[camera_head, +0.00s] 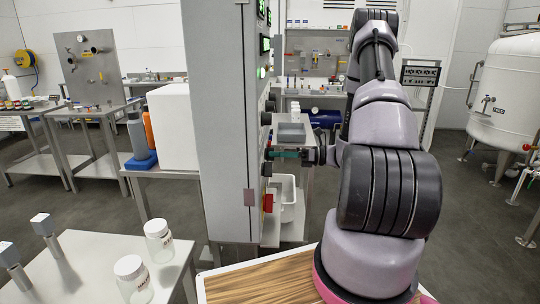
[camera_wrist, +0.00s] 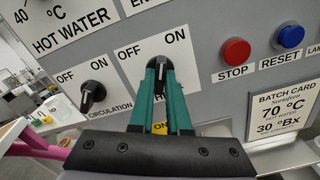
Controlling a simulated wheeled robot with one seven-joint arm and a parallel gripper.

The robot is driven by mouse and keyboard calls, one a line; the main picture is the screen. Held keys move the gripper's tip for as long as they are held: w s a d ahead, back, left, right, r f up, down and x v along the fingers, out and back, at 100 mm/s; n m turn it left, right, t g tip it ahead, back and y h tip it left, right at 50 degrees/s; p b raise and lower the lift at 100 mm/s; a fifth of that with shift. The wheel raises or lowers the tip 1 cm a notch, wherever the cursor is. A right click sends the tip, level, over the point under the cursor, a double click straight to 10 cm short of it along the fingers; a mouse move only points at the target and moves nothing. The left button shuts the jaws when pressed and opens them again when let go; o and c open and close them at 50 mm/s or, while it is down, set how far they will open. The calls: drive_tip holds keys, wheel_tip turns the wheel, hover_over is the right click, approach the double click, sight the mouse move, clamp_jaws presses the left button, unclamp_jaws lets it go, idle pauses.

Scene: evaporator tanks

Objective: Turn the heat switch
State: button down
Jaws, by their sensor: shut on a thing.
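The grey control panel (camera_wrist: 215,75) fills the wrist view, tilted in the picture. A black rotary switch (camera_wrist: 160,68) sits between OFF and ON marks; its label below is mostly hidden by my fingers, with only a first letter like H showing. My gripper (camera_wrist: 159,72) has green fingers, closed around this switch's knob. The knob's exact angle is hard to tell. In the head view, my gripper (camera_head: 273,153) reaches the right face of the tall grey cabinet (camera_head: 228,130) from the right; the switch itself is hidden there.
Left of my fingers is the CIRCULATION switch (camera_wrist: 93,92). To the right are a red STOP button (camera_wrist: 235,51), a blue RESET button (camera_wrist: 289,36) and a batch card (camera_wrist: 284,112). In the head view, a table with jars (camera_head: 158,240) stands at front left.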

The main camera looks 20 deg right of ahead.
drive_tip(key=shift+n, duration=3.1)
